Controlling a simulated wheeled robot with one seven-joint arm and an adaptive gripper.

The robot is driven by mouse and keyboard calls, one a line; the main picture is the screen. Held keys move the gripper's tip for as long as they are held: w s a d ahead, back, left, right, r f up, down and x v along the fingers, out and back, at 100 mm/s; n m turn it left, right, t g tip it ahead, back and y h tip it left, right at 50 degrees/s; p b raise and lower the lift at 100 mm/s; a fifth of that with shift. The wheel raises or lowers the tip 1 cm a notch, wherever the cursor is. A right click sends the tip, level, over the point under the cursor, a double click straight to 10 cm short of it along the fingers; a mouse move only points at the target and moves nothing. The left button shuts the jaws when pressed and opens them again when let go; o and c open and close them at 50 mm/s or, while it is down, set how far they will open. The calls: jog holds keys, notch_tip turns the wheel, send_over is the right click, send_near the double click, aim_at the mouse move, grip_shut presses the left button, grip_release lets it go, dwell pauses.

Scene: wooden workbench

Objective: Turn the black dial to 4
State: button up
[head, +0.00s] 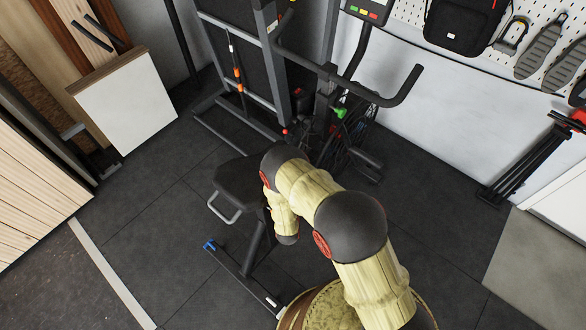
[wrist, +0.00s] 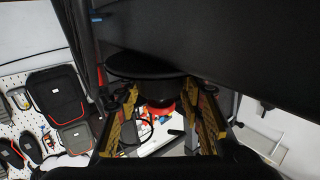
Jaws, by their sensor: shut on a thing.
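In the wrist view a round black disc, which I take to be the black dial (wrist: 145,67), sits between my gripper's fingertips. My gripper (wrist: 163,92) has yellow and black fingers, one on each side of the dial, and is shut on it. No number or pointer mark on the dial can be read. In the head view my arm reaches over the exercise bike (head: 240,185); the gripper and the dial cannot be made out there.
A dark panel (wrist: 235,40) fills the upper right of the wrist view, close to the fingers. A rack frame (head: 270,65) and the bike's handlebar (head: 385,98) stand beyond my arm. A white board (head: 127,100) leans at left. The dark floor (head: 150,230) is clear at lower left.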

jog(key=o, duration=1.1)
jog(key=shift+o, duration=0.4)
jog(key=shift+r, duration=5)
